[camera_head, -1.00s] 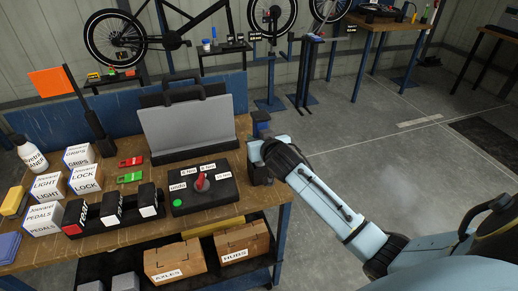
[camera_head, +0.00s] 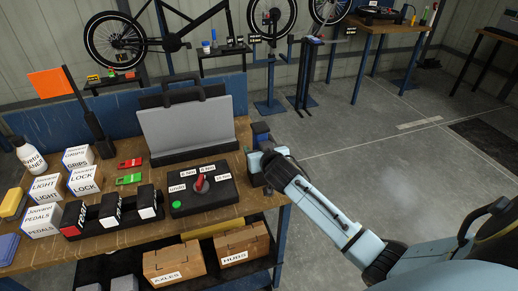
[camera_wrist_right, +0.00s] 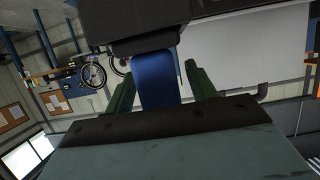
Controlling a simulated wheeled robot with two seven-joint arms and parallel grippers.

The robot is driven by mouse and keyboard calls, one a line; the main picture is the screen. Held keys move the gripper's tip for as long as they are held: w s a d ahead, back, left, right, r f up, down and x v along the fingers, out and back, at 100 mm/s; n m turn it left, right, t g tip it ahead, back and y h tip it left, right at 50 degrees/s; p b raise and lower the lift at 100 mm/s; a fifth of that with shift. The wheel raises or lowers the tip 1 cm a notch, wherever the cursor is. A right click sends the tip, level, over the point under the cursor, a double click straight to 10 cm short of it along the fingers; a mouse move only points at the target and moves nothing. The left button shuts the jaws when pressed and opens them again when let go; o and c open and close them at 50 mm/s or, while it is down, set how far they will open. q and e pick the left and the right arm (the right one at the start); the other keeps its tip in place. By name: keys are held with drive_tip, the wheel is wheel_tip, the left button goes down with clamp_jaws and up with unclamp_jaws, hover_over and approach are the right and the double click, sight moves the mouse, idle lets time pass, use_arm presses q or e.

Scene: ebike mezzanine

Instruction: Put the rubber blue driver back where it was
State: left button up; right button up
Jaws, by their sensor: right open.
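A blue piece (camera_wrist_right: 156,80), which looks like the blue driver's handle, shows between my right gripper's green fingers in the right wrist view. Its upper end meets a dark block (camera_wrist_right: 145,40); I cannot tell whether it sits in it. My right gripper (camera_wrist_right: 161,68) is open, with a finger on each side and gaps to the blue piece. In the head view my right gripper (camera_head: 257,162) is at the workbench's right edge, just in front of a small blue and black object (camera_head: 261,130). My own wrist hides part of that spot. My left gripper is not in view.
The workbench (camera_head: 150,232) holds a black control box with a red knob (camera_head: 203,188), a grey panel with a handle (camera_head: 187,128), red and green parts, and several labelled white boxes (camera_head: 46,190). Open floor (camera_head: 390,160) lies to the right.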

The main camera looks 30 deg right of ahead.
drive_tip(key=shift+r, duration=0.1)
drive_tip(key=shift+s+r, duration=0.1)
drive_tip(key=shift+r, duration=0.05)
drive_tip(key=v, duration=1.1)
drive_tip(key=shift+s+p, duration=0.4)
drive_tip(key=shift+p, duration=0.05)
